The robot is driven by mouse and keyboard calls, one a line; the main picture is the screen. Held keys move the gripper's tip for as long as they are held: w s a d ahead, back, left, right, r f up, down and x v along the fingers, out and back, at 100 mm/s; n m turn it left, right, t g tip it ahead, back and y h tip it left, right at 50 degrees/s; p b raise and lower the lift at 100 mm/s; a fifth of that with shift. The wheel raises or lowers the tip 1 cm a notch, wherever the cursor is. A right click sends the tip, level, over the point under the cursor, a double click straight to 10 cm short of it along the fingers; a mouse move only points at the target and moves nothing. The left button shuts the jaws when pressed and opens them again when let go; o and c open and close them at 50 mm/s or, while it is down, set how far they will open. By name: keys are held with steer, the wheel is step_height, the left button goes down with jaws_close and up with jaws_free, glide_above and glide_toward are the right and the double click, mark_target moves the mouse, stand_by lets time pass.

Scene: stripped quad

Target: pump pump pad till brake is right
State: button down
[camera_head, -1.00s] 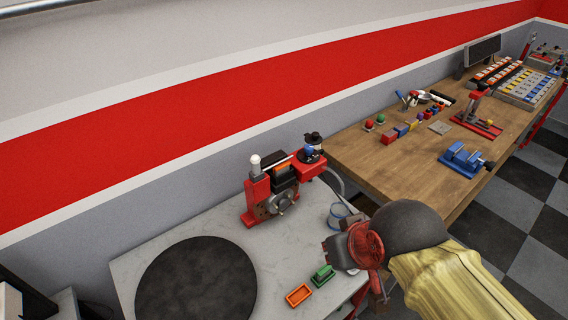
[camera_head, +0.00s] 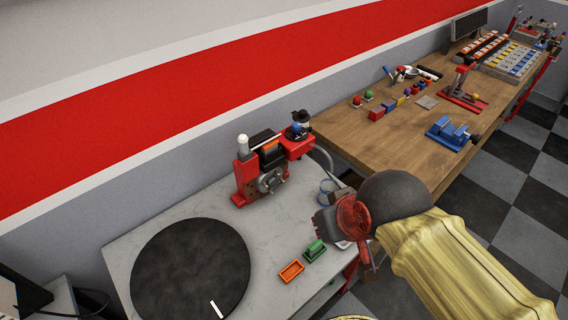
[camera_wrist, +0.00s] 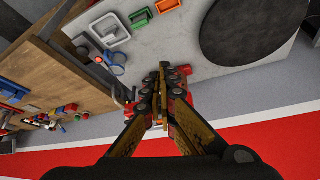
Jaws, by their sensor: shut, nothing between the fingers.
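A red caliper-like brake fixture (camera_head: 246,178) with a white-topped post, a dark orange-striped block and a round metal face stands on the grey table. A black-topped part with blue (camera_head: 298,131) sits at its right end. I cannot tell which piece is the pump pad. A green block (camera_head: 314,250) and an orange tray (camera_head: 291,271) lie in front. My gripper (camera_wrist: 162,76) is shut and empty in the wrist view. Its fingers cover part of the red fixture (camera_wrist: 179,93) behind them. In the head view my arm and wrist hide the fingertips.
A large black disc (camera_head: 190,265) covers the left of the grey table (camera_head: 125,245). The wooden bench (camera_head: 375,150) at right bears coloured blocks, a blue vise (camera_head: 448,133) and a red stand (camera_head: 463,92).

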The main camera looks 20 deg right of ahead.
steer(key=shift+d, duration=0.1)
stand_by(0.7)
steer(key=w+d+f+g+h+p, duration=0.1)
steer(key=w+d+f+p, duration=0.15)
steer(key=d+f, duration=0.65)
steer(key=w+d+f+g+h+p, duration=0.15)
steer(key=d+f+p, duration=0.25)
steer(key=d, duration=1.1)
steer(key=w+d+f+g+h+p, duration=0.15)
steer(key=d+f+p, duration=0.35)
steer(key=d, duration=0.7)
steer(key=w+d+f+n+t+y, duration=0.1)
steer(key=w+f+n+t, duration=0.15)
steer(key=w+f, duration=0.2)
steer(key=w+a+r+n+t+y, duration=0.1)
steer(key=w+a+n+t, duration=0.1)
steer(key=w, duration=0.3)
steer(key=w+a+r+n+t+y, duration=0.2)
steer(key=w+a+n+t, duration=0.1)
steer(key=w+a+n, duration=0.2)
steer(key=shift+w+y+b, duration=0.3)
steer(key=shift+w, duration=0.2)
